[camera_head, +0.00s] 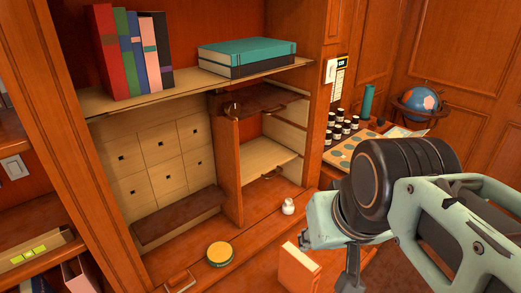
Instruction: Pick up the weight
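A small pale object (288,206) with a rounded top and wider base stands upright on the wooden desk ledge, in front of the open shelf compartment. It looks like the weight, but it is too small to be sure. My gripper (335,248) is at the lower right, beyond my pale green and black arm. It is to the right of the pale object and apart from it.
A round yellow-topped tin (219,254) sits on the ledge to the left. Several small dark bottles (338,133) and a globe (420,101) stand at the right. Shelves with books (128,55) rise behind.

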